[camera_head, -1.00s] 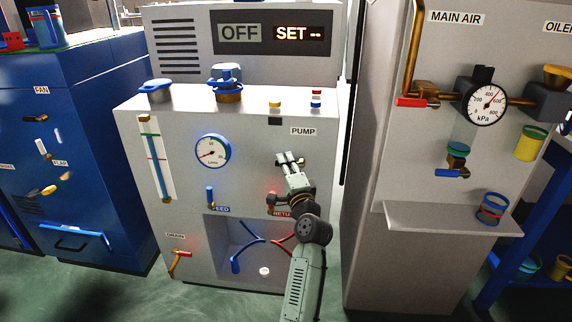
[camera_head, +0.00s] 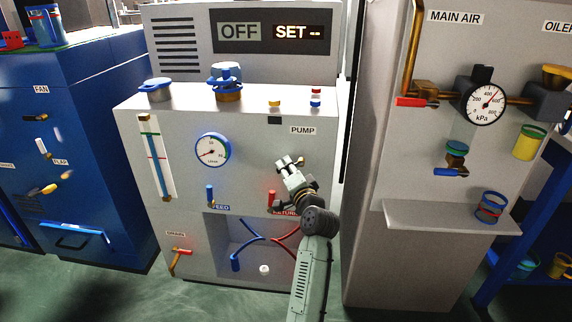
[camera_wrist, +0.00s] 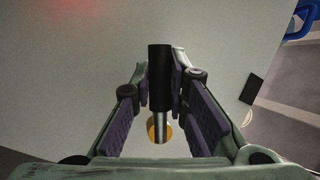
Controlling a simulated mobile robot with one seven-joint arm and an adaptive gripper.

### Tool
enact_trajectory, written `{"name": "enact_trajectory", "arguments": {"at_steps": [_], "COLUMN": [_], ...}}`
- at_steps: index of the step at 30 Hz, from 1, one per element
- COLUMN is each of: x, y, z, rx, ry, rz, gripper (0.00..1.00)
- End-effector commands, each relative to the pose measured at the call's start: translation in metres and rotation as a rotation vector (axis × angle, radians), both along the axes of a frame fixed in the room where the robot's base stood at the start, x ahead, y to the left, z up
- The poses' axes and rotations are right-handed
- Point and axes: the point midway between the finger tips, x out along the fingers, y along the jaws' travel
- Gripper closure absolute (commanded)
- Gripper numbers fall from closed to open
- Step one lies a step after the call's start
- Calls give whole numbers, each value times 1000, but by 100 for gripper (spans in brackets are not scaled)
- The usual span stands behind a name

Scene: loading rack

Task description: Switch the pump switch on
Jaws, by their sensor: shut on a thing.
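The pump switch (camera_wrist: 160,82) is a lever with a black grip, a bright metal stem and a round brass base. In the wrist view it stands between the two fingers of my gripper (camera_wrist: 166,100), which is shut on it. In the head view my gripper (camera_head: 289,166) is at the grey panel, just below the PUMP label (camera_head: 303,130), and mostly hides the switch. The display (camera_head: 239,32) above the panel reads OFF, beside SET --.
A red return handle (camera_head: 272,199) is close below and left of my gripper. The main air cabinet (camera_head: 365,150) stands close on the right.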

Motion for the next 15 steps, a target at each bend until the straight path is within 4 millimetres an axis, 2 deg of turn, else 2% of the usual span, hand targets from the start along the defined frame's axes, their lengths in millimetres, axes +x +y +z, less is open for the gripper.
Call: {"name": "enact_trajectory", "arguments": {"at_steps": [15], "x": [0], "y": [-14], "z": [-14], "rx": [-491], "ry": [17], "rz": [0], "gripper": [100]}}
